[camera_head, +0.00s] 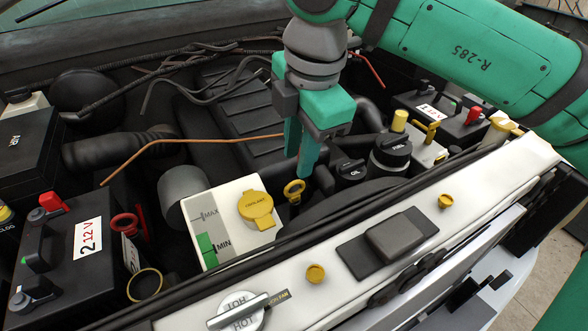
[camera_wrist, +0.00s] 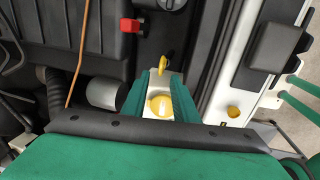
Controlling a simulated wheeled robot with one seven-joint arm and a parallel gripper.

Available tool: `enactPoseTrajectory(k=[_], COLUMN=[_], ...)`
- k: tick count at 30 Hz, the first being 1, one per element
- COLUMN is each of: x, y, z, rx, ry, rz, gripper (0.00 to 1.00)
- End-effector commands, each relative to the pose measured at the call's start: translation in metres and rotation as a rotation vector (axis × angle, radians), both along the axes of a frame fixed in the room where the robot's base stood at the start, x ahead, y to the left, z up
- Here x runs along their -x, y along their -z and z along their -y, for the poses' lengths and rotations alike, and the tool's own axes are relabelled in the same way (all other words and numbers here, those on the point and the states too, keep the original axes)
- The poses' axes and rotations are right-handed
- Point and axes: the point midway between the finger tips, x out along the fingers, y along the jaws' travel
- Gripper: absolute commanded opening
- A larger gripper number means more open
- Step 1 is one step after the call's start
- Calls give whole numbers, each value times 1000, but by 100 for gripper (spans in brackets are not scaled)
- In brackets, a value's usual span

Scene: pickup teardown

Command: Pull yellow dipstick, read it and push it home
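The coolant tank (camera_head: 232,205) with its yellow cap (camera_head: 257,207) stands close left of the dipstick. The black oil cap (camera_head: 350,172) is close right. A thin orange rod (camera_head: 190,140) crosses behind. The white front panel (camera_head: 480,185) runs along the front.

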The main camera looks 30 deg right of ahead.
Motion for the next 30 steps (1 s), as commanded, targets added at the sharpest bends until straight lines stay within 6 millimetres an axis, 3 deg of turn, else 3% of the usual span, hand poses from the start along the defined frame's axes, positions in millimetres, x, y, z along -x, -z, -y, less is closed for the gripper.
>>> enactPoseTrajectory(k=[3, 9, 22, 26, 30], x=[-4, -9, -12, -11, -11], y=[21, 44, 53, 53, 53], z=[0, 1, -3, -1, -1], rx=[-3, -2, -1, -1, 0], ry=[-3, 0, -7, -4, -4], rz=[-1, 0, 1, 1, 0], gripper=[26, 26, 26, 0, 0])
